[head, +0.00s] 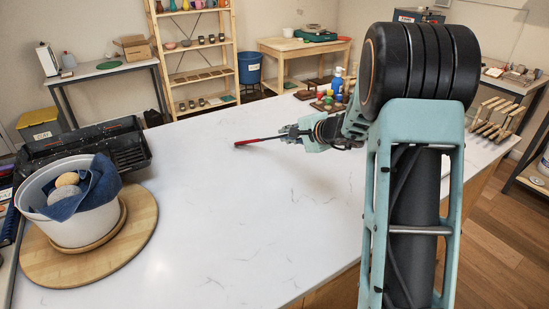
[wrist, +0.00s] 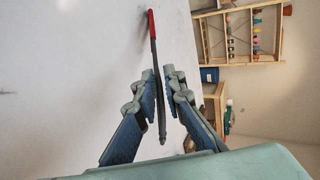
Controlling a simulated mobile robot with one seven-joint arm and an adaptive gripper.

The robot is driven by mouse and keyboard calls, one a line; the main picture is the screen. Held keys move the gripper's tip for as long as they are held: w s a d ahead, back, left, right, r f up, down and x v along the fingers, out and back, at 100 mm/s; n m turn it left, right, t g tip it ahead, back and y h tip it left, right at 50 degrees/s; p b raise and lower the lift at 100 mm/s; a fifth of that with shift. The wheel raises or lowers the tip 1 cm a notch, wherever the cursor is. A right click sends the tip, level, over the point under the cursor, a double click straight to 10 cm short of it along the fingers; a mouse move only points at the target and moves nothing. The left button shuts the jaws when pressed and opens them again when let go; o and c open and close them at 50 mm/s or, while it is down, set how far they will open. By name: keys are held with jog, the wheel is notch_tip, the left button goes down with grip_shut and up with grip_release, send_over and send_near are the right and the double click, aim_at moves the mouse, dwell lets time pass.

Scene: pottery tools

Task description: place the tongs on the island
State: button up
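The tongs (head: 262,140) are thin and dark with a red end. They stick out to the left from my gripper (head: 292,131) in the head view, over the white top of the island (head: 215,215). In the wrist view the tongs (wrist: 154,50) run lengthwise between the two blue-padded fingers of my gripper (wrist: 160,78), red end pointing away. The fingers are close together, shut on the tongs. Whether the tongs touch the island top or hang just above it is hard to tell.
A white pot (head: 80,210) with a blue cloth stands on a round wooden board (head: 135,235) at the left. A black tray (head: 125,150) lies behind it. Small bottles (head: 337,82) and wooden stands are at the island's far right. The middle of the top is clear.

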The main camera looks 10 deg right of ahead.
jog(key=shift+o, duration=0.3)
jog(key=shift+s+r, duration=0.1)
jog(key=v, duration=0.7)
jog(key=shift+s+d+b, duration=0.2)
jog(key=shift+s+b, duration=0.15)
jog(key=shift+b, duration=0.05)
jog(key=shift+r, duration=0.15)
